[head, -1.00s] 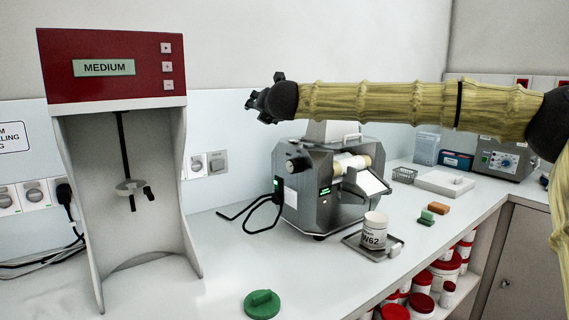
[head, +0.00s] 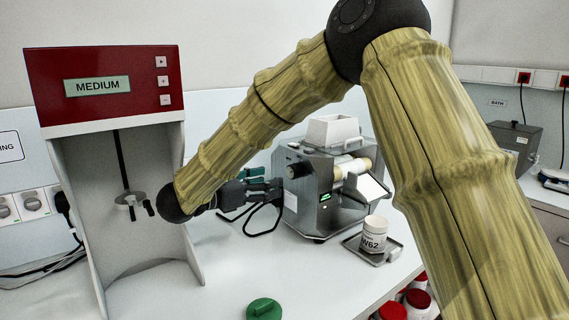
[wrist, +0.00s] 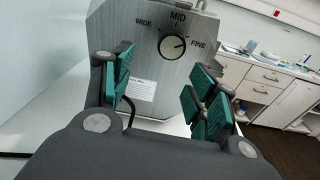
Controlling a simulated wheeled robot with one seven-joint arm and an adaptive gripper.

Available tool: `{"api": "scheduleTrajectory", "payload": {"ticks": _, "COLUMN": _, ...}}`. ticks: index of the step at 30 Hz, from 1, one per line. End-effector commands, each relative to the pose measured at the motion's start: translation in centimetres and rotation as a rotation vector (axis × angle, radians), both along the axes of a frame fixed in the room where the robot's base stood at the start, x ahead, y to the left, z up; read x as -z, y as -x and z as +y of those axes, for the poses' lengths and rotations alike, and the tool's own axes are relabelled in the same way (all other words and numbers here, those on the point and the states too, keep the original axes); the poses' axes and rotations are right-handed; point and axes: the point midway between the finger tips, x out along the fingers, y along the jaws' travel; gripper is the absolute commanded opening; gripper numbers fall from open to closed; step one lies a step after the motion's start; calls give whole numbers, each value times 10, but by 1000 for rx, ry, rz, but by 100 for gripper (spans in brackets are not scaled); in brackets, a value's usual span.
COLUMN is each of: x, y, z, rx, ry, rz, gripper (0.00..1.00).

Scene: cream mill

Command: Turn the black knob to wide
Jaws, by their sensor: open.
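The black knob (wrist: 172,46) sits on the steel side panel of the mill (wrist: 150,70), with WIDE to its left, MID above and FINE to its right. Its pale mark points right, towards FINE. My gripper (wrist: 162,78) is open and empty, its teal-padded fingers on either side of the view below the knob, apart from it. In the head view my gripper (head: 268,187) is close to the left side of the mill (head: 325,205), which stands on the counter.
A white jar (head: 374,232) stands on a small tray in front of the mill. A red-topped mixer (head: 105,85) reading MEDIUM stands at left. A green lid (head: 264,309) lies on the front counter. A black cable loops beside the mill.

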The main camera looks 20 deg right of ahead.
Motion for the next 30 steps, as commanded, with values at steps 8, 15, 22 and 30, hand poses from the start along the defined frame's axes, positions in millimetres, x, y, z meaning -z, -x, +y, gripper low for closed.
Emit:
{"api": "scheduleTrajectory", "payload": {"ticks": 8, "x": -16, "y": 11, "z": -6, "rx": 53, "ry": 74, "rz": -16, "gripper": 58}}
{"api": "scheduleTrajectory", "payload": {"ticks": 15, "x": -16, "y": 5, "z": -25, "rx": 51, "ry": 72, "rz": -15, "gripper": 58}}
{"api": "scheduleTrajectory", "payload": {"ticks": 22, "x": -17, "y": -6, "z": -54, "rx": 50, "ry": 72, "rz": -15, "gripper": 58}}
{"api": "scheduleTrajectory", "payload": {"ticks": 30, "x": -15, "y": -14, "z": -73, "rx": 48, "ry": 71, "rz": -15, "gripper": 58}}
